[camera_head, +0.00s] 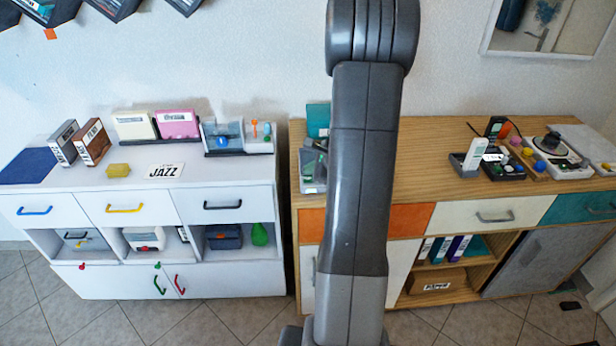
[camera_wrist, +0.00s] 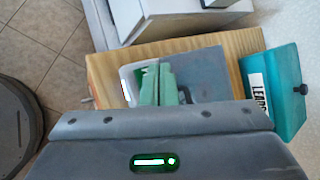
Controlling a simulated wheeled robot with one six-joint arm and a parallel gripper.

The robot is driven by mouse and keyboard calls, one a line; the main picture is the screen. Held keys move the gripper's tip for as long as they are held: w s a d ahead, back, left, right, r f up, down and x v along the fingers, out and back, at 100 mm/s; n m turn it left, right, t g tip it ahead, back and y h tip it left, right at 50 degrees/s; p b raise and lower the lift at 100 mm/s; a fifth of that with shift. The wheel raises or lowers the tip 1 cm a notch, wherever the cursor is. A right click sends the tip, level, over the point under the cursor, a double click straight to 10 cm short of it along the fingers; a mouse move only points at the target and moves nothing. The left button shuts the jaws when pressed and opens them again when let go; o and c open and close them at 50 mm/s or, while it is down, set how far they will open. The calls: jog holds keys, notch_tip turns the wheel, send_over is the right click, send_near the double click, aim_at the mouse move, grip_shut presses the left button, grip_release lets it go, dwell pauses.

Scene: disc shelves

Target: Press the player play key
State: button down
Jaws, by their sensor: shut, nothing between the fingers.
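I cannot tell for sure which object is the player, and I cannot make out a play key. A dark grey unit with a blue round part (camera_head: 222,140) stands at the right end of the white cabinet top. A white device with a dark round top (camera_head: 553,143) sits on the right of the wooden cabinet. In the head view my arm hides part of the middle.
A teal box (camera_wrist: 283,88) with a lettered label and dark knob is right of the fingers in the wrist view. The white cabinet (camera_head: 100,200) holds cases and a JAZZ card (camera_head: 164,171). The wooden cabinet top (camera_head: 430,180) has a bare stretch right of my arm.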

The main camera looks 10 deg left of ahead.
jog(key=shift+r+p, duration=1.9)
jog(key=shift+r, duration=0.6)
